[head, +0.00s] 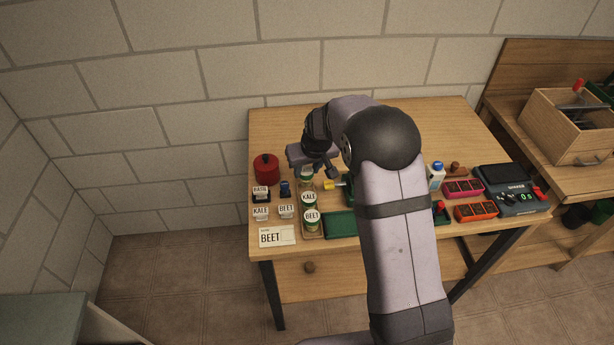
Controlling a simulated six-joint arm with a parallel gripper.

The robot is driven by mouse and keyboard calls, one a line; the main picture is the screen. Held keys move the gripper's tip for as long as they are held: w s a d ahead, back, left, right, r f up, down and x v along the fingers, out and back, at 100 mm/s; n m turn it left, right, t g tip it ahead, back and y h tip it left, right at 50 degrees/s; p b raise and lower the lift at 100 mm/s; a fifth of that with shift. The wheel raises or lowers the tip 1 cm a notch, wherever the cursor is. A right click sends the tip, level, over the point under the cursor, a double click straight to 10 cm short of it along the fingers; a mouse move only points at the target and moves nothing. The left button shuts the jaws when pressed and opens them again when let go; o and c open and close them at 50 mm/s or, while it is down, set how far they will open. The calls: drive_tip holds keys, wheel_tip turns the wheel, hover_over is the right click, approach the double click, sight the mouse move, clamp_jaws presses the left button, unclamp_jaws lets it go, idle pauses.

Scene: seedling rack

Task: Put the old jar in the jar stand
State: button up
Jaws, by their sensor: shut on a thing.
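My gripper (322,168) is low over the back left of the table. It is shut on a jar (306,174), green and pale, mostly hidden beneath it; I cannot read its label or tell whether it touches what is below. Just in front, a jar labelled KALE (309,199) and a jar labelled BEET (311,218) stand upright in a row, in what looks like a narrow wooden jar stand (312,236). The stand's far end is hidden by my gripper.
A green tray (340,225) lies to the right, partly behind my arm. Seedling trays (476,211) and a scale (510,187) stand farther right. The table's back is clear.

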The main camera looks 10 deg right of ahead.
sight(308, 175)
drive_tip(key=shift+f+p, duration=0.65)
drive_tip(key=shift+f, duration=1.2)
drive_tip(key=shift+f, duration=0.1)
drive_tip(key=shift+f, duration=0.1)
drive_tip(key=o, duration=1.2)
drive_tip(key=shift+s+r, duration=0.15)
drive_tip(key=shift+r, duration=0.5)
drive_tip(key=b+v, duration=0.3)
drive_tip(key=v, duration=0.8)
drive_tip(key=s+d+f+g, duration=0.1)
drive_tip(key=s+d, duration=0.1)
drive_tip(key=s, duration=0.8)
drive_tip(key=s+d+f+m+g, duration=0.1)
drive_tip(key=s+f+g, duration=0.1)
drive_tip(key=s, duration=0.7)
drive_tip(key=s+d+f+m+g, duration=0.1)
drive_tip(key=s+d+f, duration=0.1)
drive_tip(key=s, duration=0.8)
drive_tip(key=shift+s+d+f+g+h, duration=0.15)
drive_tip(key=shift+s+d+g+h, duration=0.15)
drive_tip(key=shift+d+h, duration=0.1)
